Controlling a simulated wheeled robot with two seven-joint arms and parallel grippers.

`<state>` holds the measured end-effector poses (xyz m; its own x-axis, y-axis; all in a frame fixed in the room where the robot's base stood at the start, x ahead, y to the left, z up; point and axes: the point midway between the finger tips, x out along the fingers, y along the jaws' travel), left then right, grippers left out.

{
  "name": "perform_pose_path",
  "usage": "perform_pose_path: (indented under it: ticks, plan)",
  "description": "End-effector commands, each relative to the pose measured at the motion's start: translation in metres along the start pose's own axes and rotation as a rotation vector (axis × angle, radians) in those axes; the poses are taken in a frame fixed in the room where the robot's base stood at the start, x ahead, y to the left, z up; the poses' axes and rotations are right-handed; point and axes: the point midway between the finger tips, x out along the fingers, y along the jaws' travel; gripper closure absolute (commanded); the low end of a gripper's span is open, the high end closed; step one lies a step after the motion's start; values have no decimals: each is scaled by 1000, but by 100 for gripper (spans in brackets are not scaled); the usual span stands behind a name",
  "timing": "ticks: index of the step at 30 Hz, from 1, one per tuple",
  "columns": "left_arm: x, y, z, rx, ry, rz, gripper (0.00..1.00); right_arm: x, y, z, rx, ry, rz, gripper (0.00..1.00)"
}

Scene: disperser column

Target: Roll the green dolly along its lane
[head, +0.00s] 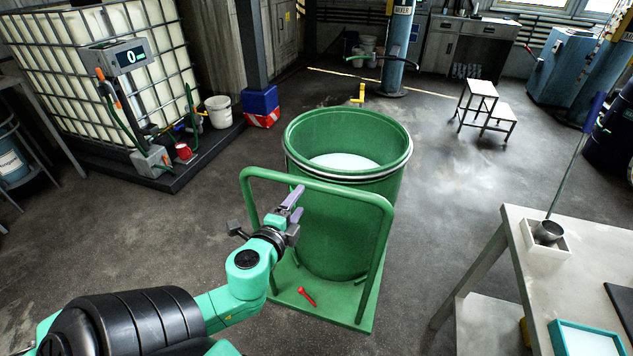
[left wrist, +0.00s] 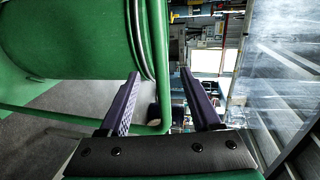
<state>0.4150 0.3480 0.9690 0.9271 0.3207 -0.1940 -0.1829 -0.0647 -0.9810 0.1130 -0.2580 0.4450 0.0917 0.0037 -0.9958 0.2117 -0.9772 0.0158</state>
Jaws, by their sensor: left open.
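The green dolly (head: 345,318) stands on the floor in the middle of the head view, with a raised tubular push handle (head: 330,185) at its near side. A large open green drum (head: 340,230) with pale contents sits on it. A small red lever (head: 307,296) shows on the dolly's deck. My left gripper (head: 297,198) is open, just before and below the handle's top bar, left of its middle. In the left wrist view the green handle bar (left wrist: 160,40) appears between the open fingers; I cannot tell whether they touch it. My right gripper is out of view.
A caged white tank (head: 100,60) stands on a dark platform at left. A blue-and-red block (head: 262,105) rests at a post. A yellow floor piece (head: 358,94) lies beyond the drum. A step stool (head: 480,105) and workbench (head: 500,235) stand right. Floor between is clear.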

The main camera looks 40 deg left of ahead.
Motion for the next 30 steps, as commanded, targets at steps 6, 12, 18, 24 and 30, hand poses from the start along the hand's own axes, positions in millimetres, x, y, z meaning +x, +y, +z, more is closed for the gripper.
perform_pose_path:
  ticks: [6, 12, 18, 24, 30]
  plan:
    - [56, -3, 1, 3, -2, -5, 36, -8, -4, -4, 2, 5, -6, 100]
    - [90, -1, 1, 0, -3, -1, 36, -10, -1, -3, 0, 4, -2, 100]
    - [99, 0, 1, -1, -2, 2, 36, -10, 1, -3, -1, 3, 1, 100]
    - [99, 0, 1, -1, -2, 2, 55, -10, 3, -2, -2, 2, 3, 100]
    - [98, 0, 1, -1, -2, 2, 100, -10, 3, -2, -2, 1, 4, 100]
